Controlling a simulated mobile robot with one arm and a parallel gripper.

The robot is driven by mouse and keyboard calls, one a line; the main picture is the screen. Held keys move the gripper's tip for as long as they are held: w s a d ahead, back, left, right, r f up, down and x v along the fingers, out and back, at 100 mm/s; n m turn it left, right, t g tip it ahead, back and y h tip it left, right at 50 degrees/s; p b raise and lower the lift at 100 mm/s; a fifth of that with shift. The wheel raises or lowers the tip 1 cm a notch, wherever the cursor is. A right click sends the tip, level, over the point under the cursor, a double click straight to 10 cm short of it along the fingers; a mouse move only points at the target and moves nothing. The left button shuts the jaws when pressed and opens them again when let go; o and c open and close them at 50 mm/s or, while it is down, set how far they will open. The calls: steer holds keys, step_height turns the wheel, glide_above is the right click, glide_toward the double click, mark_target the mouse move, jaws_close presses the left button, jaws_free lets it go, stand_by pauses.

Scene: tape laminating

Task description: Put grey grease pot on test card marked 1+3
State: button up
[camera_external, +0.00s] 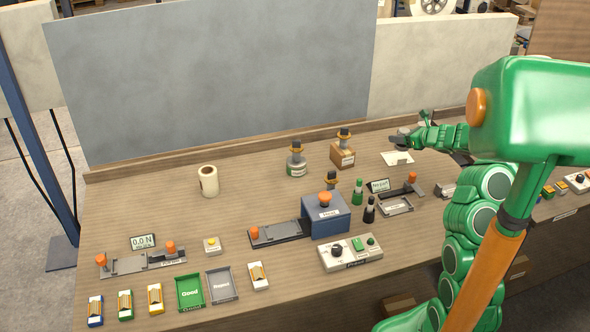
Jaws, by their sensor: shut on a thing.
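My gripper (416,131) is at the back right of the bench, above and just behind a white card (397,159). It is shut on a small grey thing (400,138), which looks like the grey grease pot. The fingers partly hide it, and its outline is too small to be sure. It seems to be held over the card's back edge; I cannot tell whether they touch. The white card lies flat on the wooden bench. A small dark mark shows on it, too small to read as 1+3.
A brown block (343,157) and a labelled pot-shaped holder (297,168) stand left of the card. In front are a small display (379,185), green (357,192) and black (369,211) bottles and a blue press (326,220). Bench (250,190) between roll and holder is clear.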

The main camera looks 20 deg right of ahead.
steer(key=shift+w+d+f, duration=0.15)
steer(key=shift+w+f, duration=0.5)
steer(key=shift+f, duration=0.15)
steer(key=shift+w+d+f, duration=0.15)
steer(key=shift+w+f, duration=0.45)
steer(key=shift+f, duration=1.75)
steer(key=shift+f, duration=0.1)
steer(key=o, duration=1.1)
steer(key=shift+d, duration=0.1)
steer(key=shift+v, duration=6)
